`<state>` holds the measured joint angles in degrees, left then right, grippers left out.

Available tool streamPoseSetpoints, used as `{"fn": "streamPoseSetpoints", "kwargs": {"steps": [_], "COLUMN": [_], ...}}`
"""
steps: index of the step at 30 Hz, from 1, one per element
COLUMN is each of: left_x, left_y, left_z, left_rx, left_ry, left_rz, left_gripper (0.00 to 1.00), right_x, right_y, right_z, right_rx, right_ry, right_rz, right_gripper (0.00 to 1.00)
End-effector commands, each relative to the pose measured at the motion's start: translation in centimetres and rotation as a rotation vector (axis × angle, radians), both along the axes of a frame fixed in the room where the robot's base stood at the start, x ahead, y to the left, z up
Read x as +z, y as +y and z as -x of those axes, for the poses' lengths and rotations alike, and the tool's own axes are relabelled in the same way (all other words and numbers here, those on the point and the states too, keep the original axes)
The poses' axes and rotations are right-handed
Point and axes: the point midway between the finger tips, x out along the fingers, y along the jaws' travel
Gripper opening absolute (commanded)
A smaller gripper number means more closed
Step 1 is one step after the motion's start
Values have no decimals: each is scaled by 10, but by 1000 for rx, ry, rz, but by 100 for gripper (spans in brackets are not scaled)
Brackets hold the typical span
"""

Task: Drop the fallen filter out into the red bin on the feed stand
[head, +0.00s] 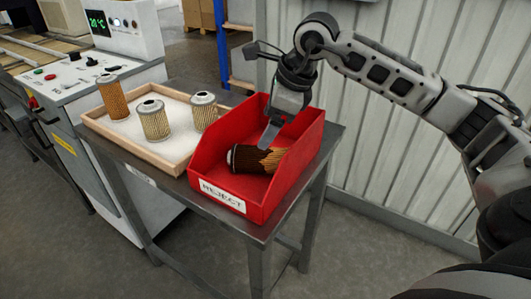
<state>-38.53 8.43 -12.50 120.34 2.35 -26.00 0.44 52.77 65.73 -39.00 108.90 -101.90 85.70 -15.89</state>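The red bin (222,181), labelled REJECT, stands on the right part of the dark feed stand (257,231). A dark brown filter (246,158) with a ragged lighter-brown right end lies on its side inside the bin, its grey end cap to the left. My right gripper (268,138) reaches down into the bin from above, its tip at the filter's upper side. I cannot tell whether it grips, touches or is just clear of the filter, as only one finger shows clearly. My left gripper is not in view.
A wooden tray (136,153) with a white lining sits left of the bin. An orange-brown filter (113,98) and two pale filters (154,120) (203,111) stand upright in it. A machine with a control panel (87,72) is at left; a corrugated wall (405,150) is behind.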

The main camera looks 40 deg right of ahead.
Motion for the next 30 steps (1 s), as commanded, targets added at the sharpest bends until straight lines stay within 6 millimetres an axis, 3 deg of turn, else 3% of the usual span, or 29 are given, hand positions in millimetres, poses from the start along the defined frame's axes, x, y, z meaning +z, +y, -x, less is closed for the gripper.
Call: {"fn": "streamPoseSetpoints", "kwargs": {"steps": [8,21,30], "left_x": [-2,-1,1], "left_y": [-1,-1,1], "left_z": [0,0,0], "left_rx": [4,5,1], "left_ry": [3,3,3], "left_rz": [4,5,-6], "left_gripper": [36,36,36], "right_x": [14,107,143], "right_y": [-4,-22,-30], "right_z": [5,41,56], "right_rx": [-2,-1,0], "right_ry": [-3,-6,-1], "right_rz": [2,-1,0], "right_gripper": [80,80,80]}}
